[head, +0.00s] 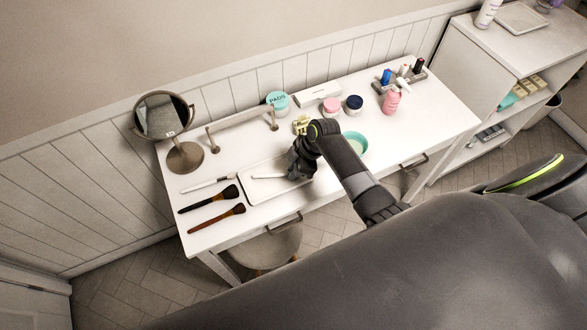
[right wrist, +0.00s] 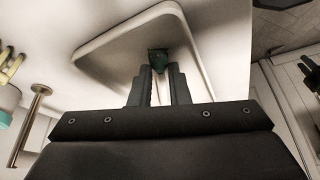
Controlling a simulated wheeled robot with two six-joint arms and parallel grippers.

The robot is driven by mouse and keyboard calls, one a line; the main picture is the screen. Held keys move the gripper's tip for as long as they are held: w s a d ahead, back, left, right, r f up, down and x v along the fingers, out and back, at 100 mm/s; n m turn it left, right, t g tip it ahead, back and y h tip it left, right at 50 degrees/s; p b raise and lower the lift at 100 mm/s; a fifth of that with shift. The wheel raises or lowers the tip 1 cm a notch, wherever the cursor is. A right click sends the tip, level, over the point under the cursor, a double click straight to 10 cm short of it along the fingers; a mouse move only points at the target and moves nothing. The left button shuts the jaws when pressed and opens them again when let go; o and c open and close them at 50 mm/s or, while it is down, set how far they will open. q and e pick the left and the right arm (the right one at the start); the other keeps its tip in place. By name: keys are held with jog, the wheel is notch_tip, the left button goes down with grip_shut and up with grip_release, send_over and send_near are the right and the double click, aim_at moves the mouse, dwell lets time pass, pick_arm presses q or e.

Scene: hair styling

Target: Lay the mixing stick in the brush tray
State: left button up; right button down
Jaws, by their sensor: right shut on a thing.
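The brush tray (head: 252,192) is a shallow white tray with a raised rim on the white table; it also shows in the right wrist view (right wrist: 88,52). My right gripper (head: 294,174) is over the tray's right part, reaching down. A thin pale stick (head: 267,177), seemingly the mixing stick, runs left from its fingertips over the tray floor. I cannot tell whether the stick touches the tray.
Two dark brushes (head: 208,198) and a white stick-like tool (head: 205,184) lie left of the tray. A round mirror (head: 185,158) and a low metal bar (head: 240,118) stand behind. A teal bowl (head: 358,137), jars (head: 331,105) and a pink bottle (head: 391,101) stand to the right.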

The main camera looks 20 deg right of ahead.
jog(key=shift+f, duration=0.15)
jog(key=shift+f, duration=0.15)
jog(key=c, duration=1.4)
grip_release()
jog(key=shift+o, duration=0.2)
jog(key=shift+d+r, duration=0.1)
jog(key=shift+r, duration=0.25)
jog(key=v, duration=1.1)
jog(key=shift+r+b, duration=0.3)
jog(key=shift+s+d, duration=0.1)
jog(key=shift+s, duration=0.05)
